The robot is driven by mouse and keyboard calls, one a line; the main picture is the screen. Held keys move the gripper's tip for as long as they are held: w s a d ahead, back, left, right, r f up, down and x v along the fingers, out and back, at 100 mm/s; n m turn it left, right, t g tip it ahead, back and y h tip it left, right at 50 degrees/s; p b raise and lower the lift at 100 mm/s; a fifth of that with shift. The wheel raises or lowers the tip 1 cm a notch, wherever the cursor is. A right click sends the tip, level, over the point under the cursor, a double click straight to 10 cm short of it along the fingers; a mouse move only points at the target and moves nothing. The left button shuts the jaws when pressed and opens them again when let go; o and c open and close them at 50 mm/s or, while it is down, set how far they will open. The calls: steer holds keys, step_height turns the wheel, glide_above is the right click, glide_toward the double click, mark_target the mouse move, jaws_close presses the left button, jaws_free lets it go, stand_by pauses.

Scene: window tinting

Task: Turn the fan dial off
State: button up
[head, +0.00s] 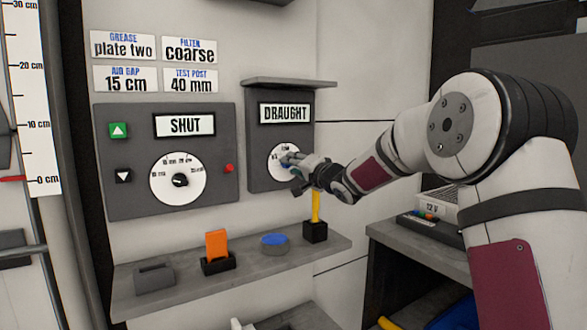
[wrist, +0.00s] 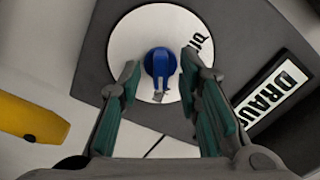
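The fan dial is a white disc with a blue knob on the grey box labelled DRAUGHT (head: 284,113). In the wrist view the blue knob (wrist: 160,64) sits in the middle of the white disc (wrist: 135,30). In the head view my gripper (head: 292,165) is in front of the disc (head: 275,162) and hides much of it. In the wrist view my gripper (wrist: 160,82) is open, with one finger on each side of the knob. A gap shows between each finger and the knob. The dial's setting is not clear.
A panel labelled SHUT (head: 185,125) with its own dial (head: 160,190) is to the left. A ledge (head: 250,80) juts out above the fan box. A yellow-handled tool (head: 316,206) stands below on a shelf (head: 190,288), near a blue round piece (head: 274,239) and an orange piece (head: 216,245).

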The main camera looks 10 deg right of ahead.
steer(key=shift+w, duration=0.1)
jaws_close()
steer(key=shift+n, duration=0.3)
steer(key=shift+n+b, duration=2.95)
steer(key=shift+n, duration=8.65)
